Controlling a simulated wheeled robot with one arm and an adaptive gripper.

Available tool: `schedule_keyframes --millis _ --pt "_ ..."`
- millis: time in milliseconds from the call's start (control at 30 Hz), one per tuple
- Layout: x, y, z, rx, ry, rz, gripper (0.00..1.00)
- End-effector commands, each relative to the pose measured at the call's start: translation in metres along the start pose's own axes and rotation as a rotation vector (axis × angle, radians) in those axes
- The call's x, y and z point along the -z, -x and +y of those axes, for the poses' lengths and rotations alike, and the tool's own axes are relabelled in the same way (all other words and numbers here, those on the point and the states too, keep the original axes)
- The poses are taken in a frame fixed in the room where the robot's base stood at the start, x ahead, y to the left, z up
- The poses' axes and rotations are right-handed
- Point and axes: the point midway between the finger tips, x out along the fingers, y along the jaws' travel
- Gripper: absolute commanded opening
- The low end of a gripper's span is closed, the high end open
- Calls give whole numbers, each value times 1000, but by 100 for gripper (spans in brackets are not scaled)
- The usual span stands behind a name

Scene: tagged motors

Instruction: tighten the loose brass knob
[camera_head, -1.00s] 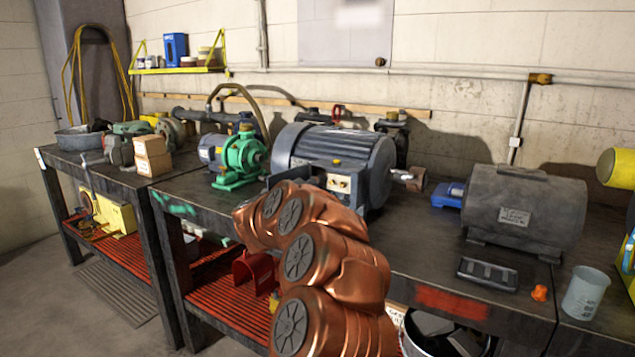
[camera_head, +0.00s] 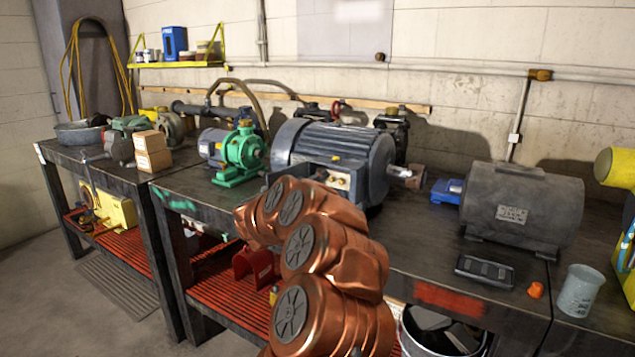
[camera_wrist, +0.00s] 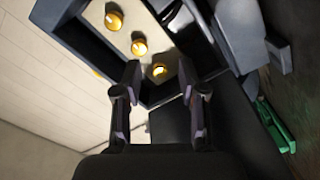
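Three brass knobs sit in a row on a pale panel (camera_wrist: 125,62) inside a dark open box in the wrist view: a far one (camera_wrist: 113,18), a middle one (camera_wrist: 139,47) and a near one (camera_wrist: 159,71). I cannot tell which is loose. My gripper (camera_wrist: 160,80) is open and empty, with the near knob seen between its fingertips; contact is not visible. In the head view the panel is on the side of the large blue-grey motor (camera_head: 335,145), partly behind my copper arm, which hides my gripper there.
A green pump (camera_head: 240,155) stands left of the motor. A dark grey motor (camera_head: 522,205), a black tray (camera_head: 485,271), an orange cap (camera_head: 536,290) and a grey beaker (camera_head: 580,291) stand to the right. Bare bench top (camera_head: 420,235) shows between the two motors.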

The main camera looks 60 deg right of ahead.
Motion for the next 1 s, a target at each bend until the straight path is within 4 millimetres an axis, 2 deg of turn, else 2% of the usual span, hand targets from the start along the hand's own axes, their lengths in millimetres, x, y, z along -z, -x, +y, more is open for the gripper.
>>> schedule_keyframes --millis 233,367,567,800,1000 --pt "1 1 0 0 0 1 41" --pt "2 8 0 2 0 3 41" --pt "2 38 0 2 -1 5 41" --pt "2 84 -1 4 0 5 41" --pt "1 110 0 2 -1 2 41"
